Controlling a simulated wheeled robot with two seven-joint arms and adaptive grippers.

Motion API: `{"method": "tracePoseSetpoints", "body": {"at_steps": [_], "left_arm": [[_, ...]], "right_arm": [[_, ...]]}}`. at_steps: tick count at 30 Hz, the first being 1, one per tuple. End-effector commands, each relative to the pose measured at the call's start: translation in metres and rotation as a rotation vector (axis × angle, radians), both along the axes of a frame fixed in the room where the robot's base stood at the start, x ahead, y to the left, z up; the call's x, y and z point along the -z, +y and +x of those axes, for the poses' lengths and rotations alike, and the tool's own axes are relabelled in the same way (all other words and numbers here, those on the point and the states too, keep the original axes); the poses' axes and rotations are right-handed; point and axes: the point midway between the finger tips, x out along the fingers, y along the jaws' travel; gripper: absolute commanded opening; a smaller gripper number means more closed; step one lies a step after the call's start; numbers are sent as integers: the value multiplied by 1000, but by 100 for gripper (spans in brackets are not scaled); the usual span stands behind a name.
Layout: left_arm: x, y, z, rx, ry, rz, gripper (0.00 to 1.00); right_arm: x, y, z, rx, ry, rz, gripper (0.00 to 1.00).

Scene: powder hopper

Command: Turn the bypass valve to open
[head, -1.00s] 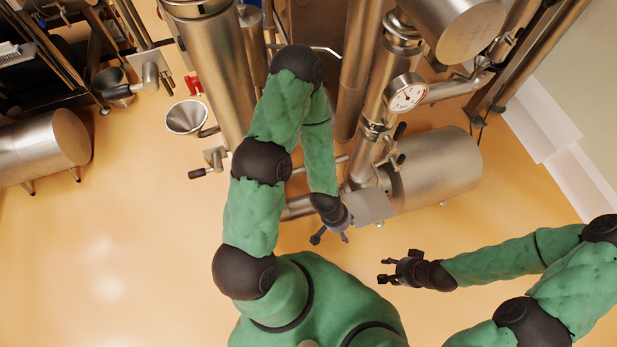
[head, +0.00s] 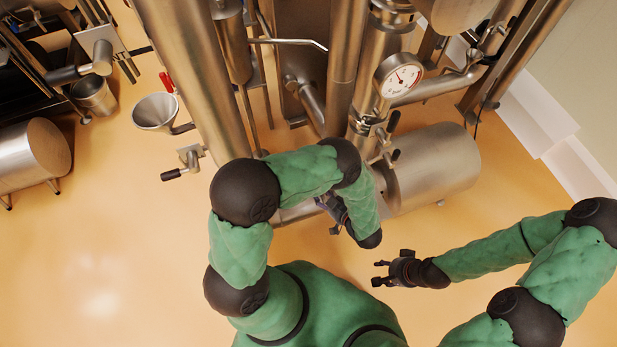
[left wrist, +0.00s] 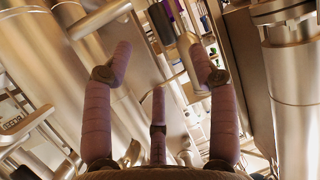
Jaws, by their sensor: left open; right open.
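Several valve handles show in the head view, and I cannot tell which is the bypass valve. A black-gripped lever valve (head: 185,164) sticks out left of the tall steel column. Dark handles (head: 390,130) sit on the pipe below the dial gauge. A red handle (head: 167,82) is beside the funnel. My left gripper (head: 335,212) is partly hidden by its own arm, low in front of the pipework. In the left wrist view its fingers (left wrist: 160,72) are spread and empty, facing steel pipes. My right gripper (head: 381,272) is open and empty over the floor.
A dial gauge (head: 400,80) and a horizontal steel tank (head: 435,168) stand right of the pipes. A steel funnel (head: 155,112) is at left, with another tank (head: 32,155) beyond. The floor (head: 110,250) at left front is clear.

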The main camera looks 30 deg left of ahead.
Motion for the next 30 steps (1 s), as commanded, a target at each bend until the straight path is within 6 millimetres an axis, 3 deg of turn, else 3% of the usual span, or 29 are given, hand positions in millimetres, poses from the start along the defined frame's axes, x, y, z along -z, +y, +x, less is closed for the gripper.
{"method": "tracePoseSetpoints", "body": {"at_steps": [18,30], "left_arm": [[36,75,38,-5,-1,2,59],[40,87,45,-2,0,1,59]], "right_arm": [[38,0,0,0,0,0,49],[43,0,0,0,0,0,49]]}}
